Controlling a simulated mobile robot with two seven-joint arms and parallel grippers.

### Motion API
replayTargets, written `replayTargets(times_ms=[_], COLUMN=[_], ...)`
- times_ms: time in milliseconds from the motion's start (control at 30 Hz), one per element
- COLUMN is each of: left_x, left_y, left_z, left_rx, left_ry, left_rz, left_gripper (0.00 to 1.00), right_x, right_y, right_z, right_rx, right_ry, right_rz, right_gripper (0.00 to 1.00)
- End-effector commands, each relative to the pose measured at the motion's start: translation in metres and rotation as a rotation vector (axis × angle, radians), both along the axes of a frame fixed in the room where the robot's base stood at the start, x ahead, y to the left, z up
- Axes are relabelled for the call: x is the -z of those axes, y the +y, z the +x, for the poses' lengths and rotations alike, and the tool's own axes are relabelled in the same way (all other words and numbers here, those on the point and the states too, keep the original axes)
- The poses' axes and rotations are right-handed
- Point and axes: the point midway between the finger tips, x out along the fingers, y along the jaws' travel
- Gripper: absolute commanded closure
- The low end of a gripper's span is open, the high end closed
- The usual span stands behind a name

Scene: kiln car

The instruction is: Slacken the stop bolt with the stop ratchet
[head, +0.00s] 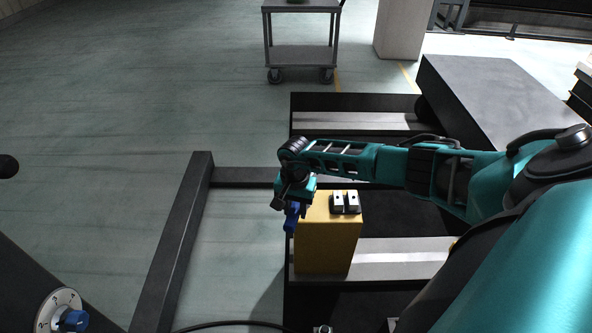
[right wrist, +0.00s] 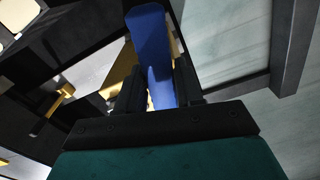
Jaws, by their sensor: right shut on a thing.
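My right gripper (head: 291,203) is shut on a blue handle (head: 290,218), which I take to be the stop ratchet. The handle hangs beside the left face of a yellow block (head: 327,246). In the right wrist view the blue handle (right wrist: 152,45) stands between the two dark fingers of my right gripper (right wrist: 158,85). The ratchet's working end is hidden, and I cannot tell whether it touches anything. I cannot make out the stop bolt in either view. My left gripper is not in view.
Two small metal pieces (head: 345,202) sit on top of the yellow block. A dark frame bar (head: 180,245) runs along the left, with pale floor inside it. A grey cart (head: 302,55) stands at the back. A dial with a blue knob (head: 60,312) is at lower left.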

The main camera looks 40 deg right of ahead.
Motion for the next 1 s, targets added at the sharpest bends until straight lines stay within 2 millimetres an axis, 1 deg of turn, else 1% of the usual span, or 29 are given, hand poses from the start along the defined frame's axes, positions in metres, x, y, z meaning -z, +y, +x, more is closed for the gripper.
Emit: replayTargets(times_ms=[167, 467, 600, 900, 933, 1000], left_x=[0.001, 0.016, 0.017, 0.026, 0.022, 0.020], left_y=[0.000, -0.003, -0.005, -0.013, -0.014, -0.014], left_z=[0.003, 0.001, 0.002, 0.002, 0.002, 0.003], left_rx=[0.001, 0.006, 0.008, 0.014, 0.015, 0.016], left_ry=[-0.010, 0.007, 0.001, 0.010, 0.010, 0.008], left_rz=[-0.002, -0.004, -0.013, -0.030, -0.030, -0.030], left_gripper=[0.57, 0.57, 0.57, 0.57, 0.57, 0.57], right_x=[0.008, 0.029, 0.039, 0.059, 0.055, 0.054], right_y=[-0.003, -0.002, -0.002, -0.002, -0.002, -0.002], right_z=[0.000, 0.000, 0.000, 0.001, 0.001, 0.001], right_rx=[0.014, 0.011, 0.011, 0.011, 0.011, 0.011], right_ry=[-0.001, -0.001, -0.001, -0.001, -0.003, -0.002], right_rz=[-0.001, 0.001, 0.001, 0.000, 0.000, -0.001], right_gripper=[1.00, 1.00, 1.00, 1.00, 1.00, 1.00])
